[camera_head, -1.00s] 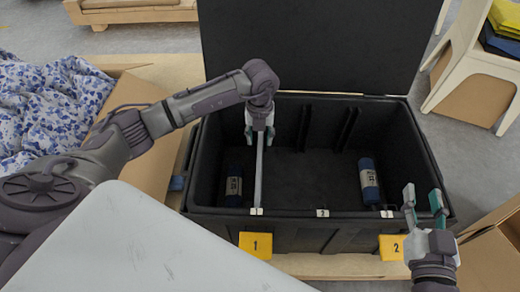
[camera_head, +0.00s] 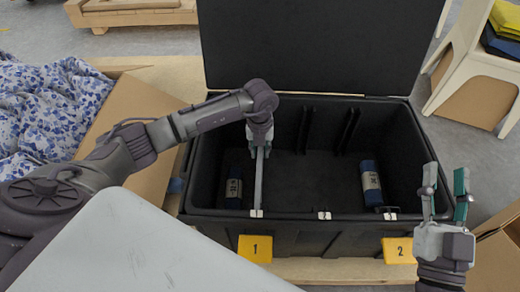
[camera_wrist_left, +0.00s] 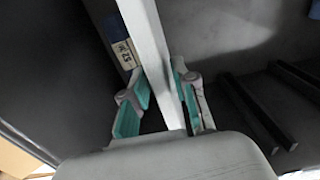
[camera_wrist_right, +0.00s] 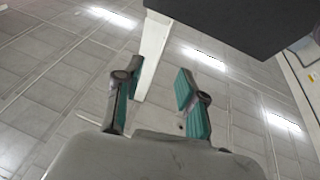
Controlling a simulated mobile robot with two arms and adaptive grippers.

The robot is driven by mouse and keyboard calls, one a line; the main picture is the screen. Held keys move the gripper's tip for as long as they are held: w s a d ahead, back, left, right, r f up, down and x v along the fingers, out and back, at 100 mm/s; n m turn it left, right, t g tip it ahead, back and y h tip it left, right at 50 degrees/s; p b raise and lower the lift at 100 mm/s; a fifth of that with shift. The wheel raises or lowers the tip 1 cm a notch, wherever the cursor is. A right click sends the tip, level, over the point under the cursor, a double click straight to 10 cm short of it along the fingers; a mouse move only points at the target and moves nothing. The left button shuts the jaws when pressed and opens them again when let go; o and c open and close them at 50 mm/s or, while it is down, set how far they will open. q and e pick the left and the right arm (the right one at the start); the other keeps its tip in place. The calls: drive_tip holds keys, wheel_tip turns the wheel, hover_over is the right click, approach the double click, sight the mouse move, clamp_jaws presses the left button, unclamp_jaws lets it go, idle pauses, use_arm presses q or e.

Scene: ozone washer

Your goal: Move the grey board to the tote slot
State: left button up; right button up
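The grey board (camera_head: 259,185) is a thin pale panel standing on edge inside the black tote (camera_head: 300,235), on its left side. Its near end meets the front wall by a white tag. My left gripper (camera_head: 259,146) is at the board's far upper end. In the left wrist view the fingers (camera_wrist_left: 162,85) sit close on both sides of the board (camera_wrist_left: 150,45) and appear shut on it. The board's lower edge and any slot under it are hidden. My right gripper (camera_head: 444,188) is open and empty, outside the tote's front right corner.
Dark rolls lie in the tote at left (camera_head: 233,187) and right (camera_head: 371,184). Its middle floor is bare, and ribs (camera_head: 348,130) line the back wall. The lid (camera_head: 320,45) stands open behind. Yellow labels 1 (camera_head: 255,249) and 2 (camera_head: 398,250) are on the front.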

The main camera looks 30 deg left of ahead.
use_arm(q)
clamp_jaws()
